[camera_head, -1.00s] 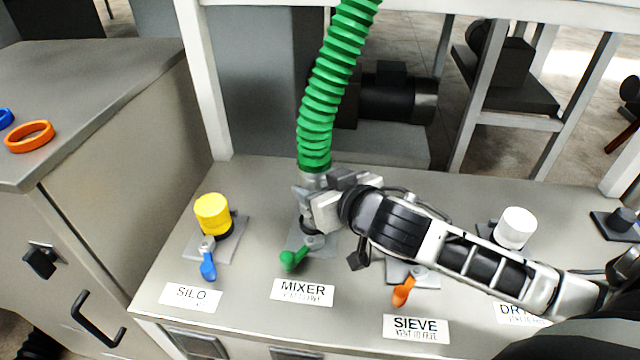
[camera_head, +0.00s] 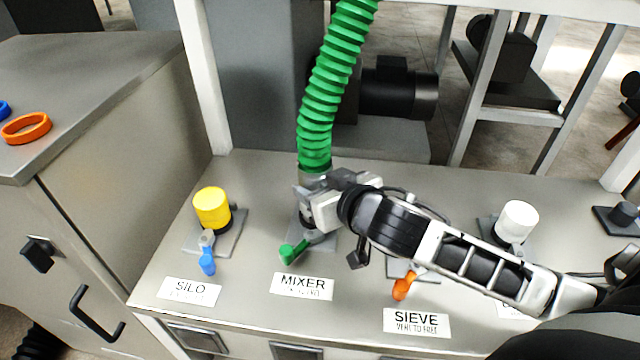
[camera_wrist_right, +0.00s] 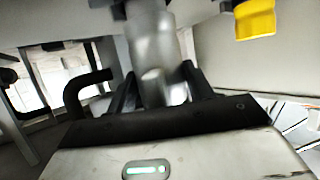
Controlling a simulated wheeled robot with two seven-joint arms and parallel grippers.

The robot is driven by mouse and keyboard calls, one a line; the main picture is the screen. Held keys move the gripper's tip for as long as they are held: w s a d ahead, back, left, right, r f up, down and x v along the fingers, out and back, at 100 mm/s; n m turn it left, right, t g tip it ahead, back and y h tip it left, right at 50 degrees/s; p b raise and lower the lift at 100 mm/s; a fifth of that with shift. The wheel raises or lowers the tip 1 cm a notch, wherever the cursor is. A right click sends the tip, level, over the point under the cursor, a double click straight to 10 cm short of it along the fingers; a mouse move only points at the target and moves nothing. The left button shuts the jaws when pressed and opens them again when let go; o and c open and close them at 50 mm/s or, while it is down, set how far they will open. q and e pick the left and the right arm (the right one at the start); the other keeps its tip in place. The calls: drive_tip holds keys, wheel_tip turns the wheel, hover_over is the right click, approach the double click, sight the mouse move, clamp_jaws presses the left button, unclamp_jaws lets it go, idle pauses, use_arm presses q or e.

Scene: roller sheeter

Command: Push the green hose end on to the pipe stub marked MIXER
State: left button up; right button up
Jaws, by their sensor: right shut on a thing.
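The green hose (camera_head: 329,88) hangs from above, and its grey metal end cuff (camera_head: 314,176) is just above the MIXER position. My right gripper (camera_head: 314,196) is shut on the cuff, which also shows as a grey cylinder between the fingers in the right wrist view (camera_wrist_right: 153,68). The MIXER stub is mostly hidden behind the gripper, so I cannot tell whether the cuff is around it or above it. The MIXER label (camera_head: 302,286) and a green lever (camera_head: 293,252) are in front of the stub. My left gripper is not in view.
A yellow-capped SILO stub (camera_head: 212,210) with a blue lever (camera_head: 207,262) is to the left. A white-capped stub (camera_head: 516,222) is to the right. The SIEVE label (camera_head: 417,322) and orange lever (camera_head: 403,288) lie below my right arm. Orange ring (camera_head: 26,128) rests on the left cabinet.

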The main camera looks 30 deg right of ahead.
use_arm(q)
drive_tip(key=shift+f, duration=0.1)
use_arm(e)
drive_tip(key=shift+f, duration=0.1)
use_arm(q)
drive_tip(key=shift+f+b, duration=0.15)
drive_tip(key=shift+b, duration=0.15)
use_arm(e)
drive_tip(key=shift+f, duration=0.35)
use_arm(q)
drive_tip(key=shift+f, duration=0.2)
use_arm(e)
drive_tip(key=shift+f, duration=0.4)
